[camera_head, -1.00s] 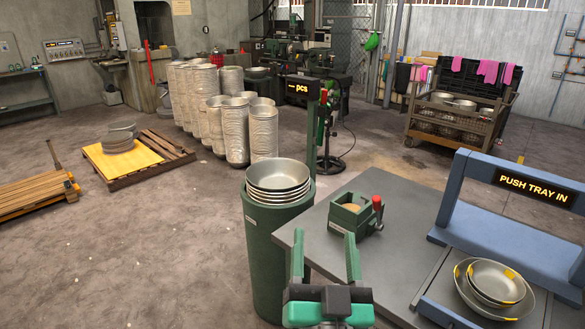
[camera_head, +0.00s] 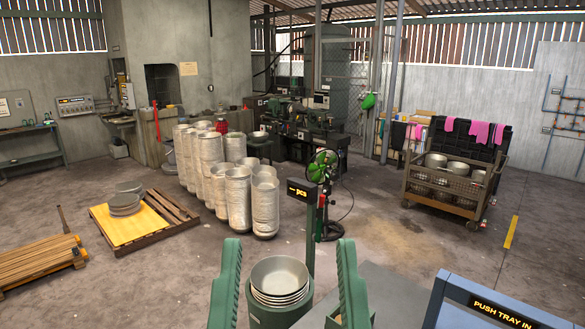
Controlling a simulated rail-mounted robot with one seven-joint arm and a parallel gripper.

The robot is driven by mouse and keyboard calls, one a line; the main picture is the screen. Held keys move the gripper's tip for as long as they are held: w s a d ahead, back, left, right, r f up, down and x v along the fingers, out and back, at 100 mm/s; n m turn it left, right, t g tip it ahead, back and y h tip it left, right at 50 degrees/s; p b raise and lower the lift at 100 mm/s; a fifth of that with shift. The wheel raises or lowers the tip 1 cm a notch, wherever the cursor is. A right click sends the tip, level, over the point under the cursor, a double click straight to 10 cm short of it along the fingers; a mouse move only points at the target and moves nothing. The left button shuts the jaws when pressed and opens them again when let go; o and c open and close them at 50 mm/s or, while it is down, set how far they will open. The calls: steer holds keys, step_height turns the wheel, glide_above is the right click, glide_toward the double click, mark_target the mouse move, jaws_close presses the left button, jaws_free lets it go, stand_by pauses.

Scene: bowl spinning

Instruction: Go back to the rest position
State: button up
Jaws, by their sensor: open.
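My gripper (camera_head: 290,262) is at the bottom middle of the head view. Its two green fingers point up and stand wide apart with nothing between them; the bowls visible in the gap are beyond. A stack of metal bowls (camera_head: 279,272) sits in the top of the green drum (camera_head: 283,315). The drum's lower part is out of the picture.
A grey table (camera_head: 395,295) lies right of my gripper, beside the blue frame with the "PUSH TRAY IN" display (camera_head: 500,313), cut off below. A "pcs" display post (camera_head: 303,192) rises behind the drum. Stacked metal bowls, a green fan (camera_head: 323,167) and a cart (camera_head: 447,185) stand farther back.

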step_height(320, 180, up, 8)
steer(key=p, duration=0.4)
steer(key=shift+r+p, duration=0.15)
steer(key=shift+p, duration=0.25)
stand_by(0.4)
